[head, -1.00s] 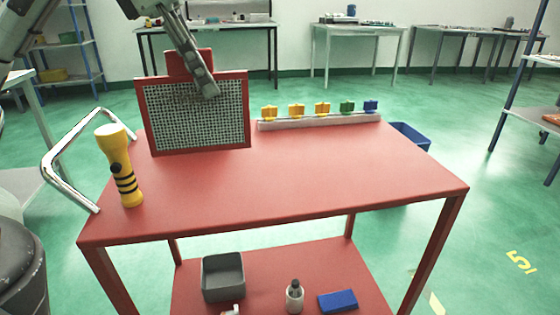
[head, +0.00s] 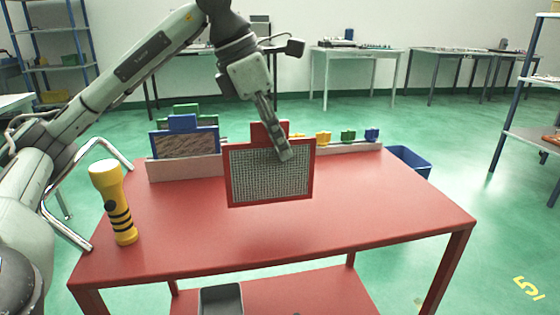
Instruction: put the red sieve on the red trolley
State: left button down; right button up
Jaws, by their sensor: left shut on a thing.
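The red sieve (head: 258,180) is a flat red frame with grey mesh and a red tab on top. The sieve hangs upright, facing me, over the middle of the red trolley's top (head: 330,215). I cannot tell whether its lower edge touches the top. The sieve hides part of the pale rack and the clip rail behind it. My right gripper is not in view.
A yellow torch (head: 116,203) stands at the trolley's left end. A pale rack (head: 170,169) with a blue sieve (head: 178,143) and a green one (head: 187,110) is behind left. Coloured clips (head: 348,136) line the back edge. The front and right of the top are clear.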

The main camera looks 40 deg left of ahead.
aim_at(280, 164)
pick_arm(q)
notch_tip(280, 164, down, 4)
jog(key=shift+r, duration=0.2)
jog(key=shift+f, duration=0.15)
jog(key=shift+f+b, duration=0.1)
jog(key=shift+b, duration=0.25)
jog(key=c, duration=2)
grip_release()
jog(key=shift+c, duration=0.2)
jog(key=o, duration=0.4)
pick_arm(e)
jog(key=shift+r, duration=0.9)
